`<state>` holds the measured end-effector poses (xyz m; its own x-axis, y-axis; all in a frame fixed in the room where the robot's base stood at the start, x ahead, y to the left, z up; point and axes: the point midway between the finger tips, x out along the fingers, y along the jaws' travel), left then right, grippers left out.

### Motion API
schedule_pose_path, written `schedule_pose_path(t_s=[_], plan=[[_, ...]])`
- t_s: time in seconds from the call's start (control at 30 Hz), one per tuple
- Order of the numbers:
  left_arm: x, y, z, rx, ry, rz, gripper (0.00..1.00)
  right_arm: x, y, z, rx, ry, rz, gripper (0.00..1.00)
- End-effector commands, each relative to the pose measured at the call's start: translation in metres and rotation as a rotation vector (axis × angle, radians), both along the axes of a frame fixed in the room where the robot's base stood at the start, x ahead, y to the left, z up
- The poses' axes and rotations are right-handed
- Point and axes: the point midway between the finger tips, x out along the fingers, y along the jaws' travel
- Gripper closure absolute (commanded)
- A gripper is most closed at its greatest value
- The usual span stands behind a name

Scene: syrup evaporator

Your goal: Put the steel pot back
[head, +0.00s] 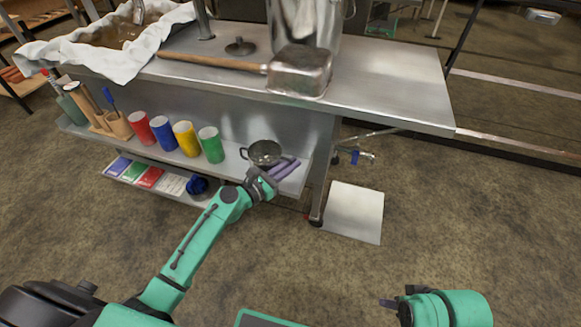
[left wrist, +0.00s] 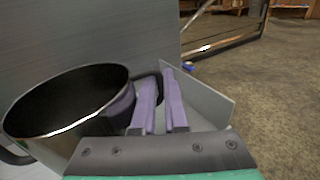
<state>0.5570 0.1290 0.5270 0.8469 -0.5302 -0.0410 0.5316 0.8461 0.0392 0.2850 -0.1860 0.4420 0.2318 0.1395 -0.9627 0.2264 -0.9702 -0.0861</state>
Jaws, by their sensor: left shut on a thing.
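The steel pot (head: 264,152) is small, round and dark inside, with a loop handle on each side. It is upright at the right end of the shelf under the steel table; whether it touches the shelf I cannot tell. In the left wrist view the pot (left wrist: 68,100) fills the left side. My left gripper (head: 287,167) has purple fingers, shut on the pot's near handle; they also show in the left wrist view (left wrist: 158,98). My right gripper (head: 398,297) is at the bottom right, away from the table, and its jaw opening is unclear.
Red, blue, yellow and green cups (head: 209,145) stand left of the pot on the shelf (head: 230,168). A long-handled scoop (head: 299,71) and a large pot (head: 305,22) are on the table. A blue-handled valve (head: 361,157) is to the right.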

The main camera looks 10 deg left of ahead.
Motion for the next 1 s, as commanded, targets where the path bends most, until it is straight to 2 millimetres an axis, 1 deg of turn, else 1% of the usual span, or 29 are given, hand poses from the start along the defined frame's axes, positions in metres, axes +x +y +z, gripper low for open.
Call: schedule_pose_path(t_s=[0.2, 0.23, 0.3, 0.6, 0.7, 0.77, 0.87, 1.0], plan=[[0.0, 0.0, -0.001, 0.0, -0.001, 0.0, 1.0, 0.003, 0.003, -0.004, 0.01, -0.019, 0.004, 0.62], [0.0, 0.0, -0.002, 0.0, 0.0, 0.0, 0.82, 0.003, 0.004, -0.004, 0.01, -0.02, 0.004, 0.62], [0.0, 0.0, -0.001, 0.0, 0.0, 0.0, 0.6, 0.003, 0.004, -0.003, 0.01, -0.019, 0.004, 0.62], [0.0, 0.0, -0.001, 0.0, 0.0, 0.0, 0.6, 0.003, 0.003, -0.003, 0.009, -0.018, 0.003, 0.62], [0.0, 0.0, 0.002, 0.001, -0.001, 0.0, 0.6, 0.0, 0.001, 0.0, 0.001, -0.002, 0.001, 0.62], [-0.007, 0.005, 0.0, 0.001, 0.002, 0.001, 0.6, 0.0, -0.001, 0.001, -0.003, 0.002, -0.001, 0.62], [-0.022, 0.014, 0.001, 0.001, 0.003, 0.0, 0.6, -0.001, -0.002, 0.002, -0.005, 0.007, -0.002, 0.62], [-0.047, 0.029, 0.001, 0.001, 0.003, 0.0, 0.6, -0.002, -0.002, 0.001, -0.007, 0.013, -0.004, 0.62]])
